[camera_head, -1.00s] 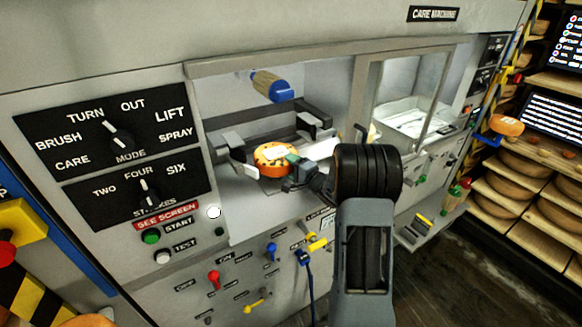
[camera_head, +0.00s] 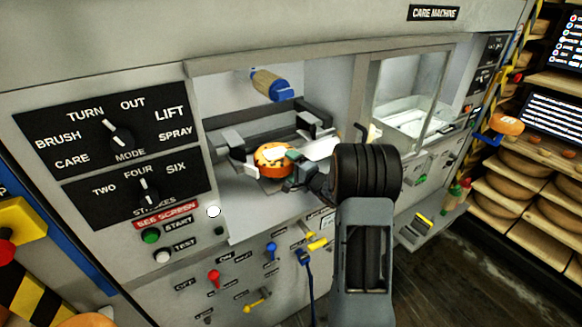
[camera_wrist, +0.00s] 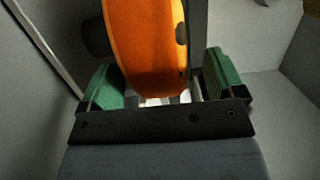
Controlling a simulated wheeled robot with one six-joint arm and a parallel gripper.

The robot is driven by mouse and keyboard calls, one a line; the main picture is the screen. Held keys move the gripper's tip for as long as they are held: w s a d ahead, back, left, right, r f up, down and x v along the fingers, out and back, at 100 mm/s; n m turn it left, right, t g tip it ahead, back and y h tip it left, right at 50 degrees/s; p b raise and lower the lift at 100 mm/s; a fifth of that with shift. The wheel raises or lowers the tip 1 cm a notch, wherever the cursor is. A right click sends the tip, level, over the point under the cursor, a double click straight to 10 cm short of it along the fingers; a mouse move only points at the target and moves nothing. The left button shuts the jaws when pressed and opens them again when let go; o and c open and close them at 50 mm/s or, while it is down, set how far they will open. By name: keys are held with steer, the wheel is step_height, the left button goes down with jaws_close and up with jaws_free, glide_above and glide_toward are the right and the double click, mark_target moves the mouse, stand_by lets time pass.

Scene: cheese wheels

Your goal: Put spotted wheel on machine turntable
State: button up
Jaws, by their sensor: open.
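The orange spotted wheel (camera_head: 270,158) is inside the left bay of the care machine, with dark spots on its rind and a pale label on it. The machine turntable (camera_head: 268,184) is mostly hidden beneath and behind the wheel. My gripper (camera_head: 292,162) reaches into the bay from the right, at the wheel's right side. In the wrist view the wheel (camera_wrist: 148,45) stands between the two green finger pads of my gripper (camera_wrist: 165,85). The jaws are open, with a visible gap at the right pad and little gap at the left. Whether the wheel rests fully on the turntable cannot be told.
A blue-ended roller (camera_head: 270,84) hangs above the wheel. Grey clamp arms (camera_head: 232,140) flank the bay. A mode panel (camera_head: 110,140) is at left, and levers line the lower front. Shelves with cheese wheels (camera_head: 525,165) stand at far right.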

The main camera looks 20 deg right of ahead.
steer(key=shift+f, duration=0.2)
steer(key=b+v, duration=0.1)
steer(key=v, duration=1.3)
steer(key=shift+r+b, duration=0.2)
steer(key=shift+b, duration=0.2)
